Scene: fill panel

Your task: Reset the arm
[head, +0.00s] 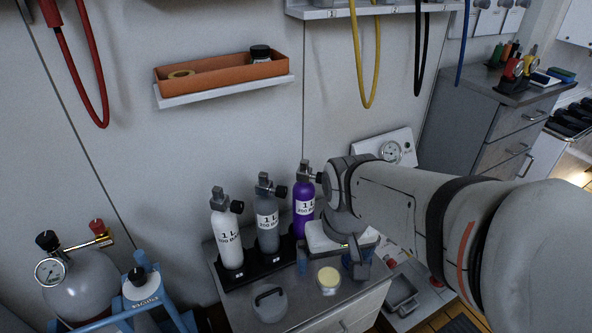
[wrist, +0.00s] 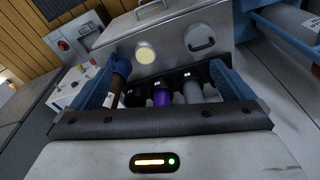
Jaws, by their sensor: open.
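My arm reaches in from the right in the head view. My gripper (head: 331,264) is open and points down over the grey cabinet top, just right of the bottle rack. In the wrist view, the two blue fingers of my gripper (wrist: 174,72) stand wide apart with nothing held between them. Beyond them a purple bottle (wrist: 162,96) and a pale bottle (wrist: 192,92) show in part, as does the black rack. My gripper's body hides their lower parts in that view.
A white bottle (head: 227,232), a grey bottle (head: 266,220) and the purple bottle (head: 303,208) stand upright in the black rack (head: 240,277). A round yellowish-topped item (head: 328,280) and a grey handled lid (head: 270,303) lie in front. A gas cylinder (head: 85,284) stands left.

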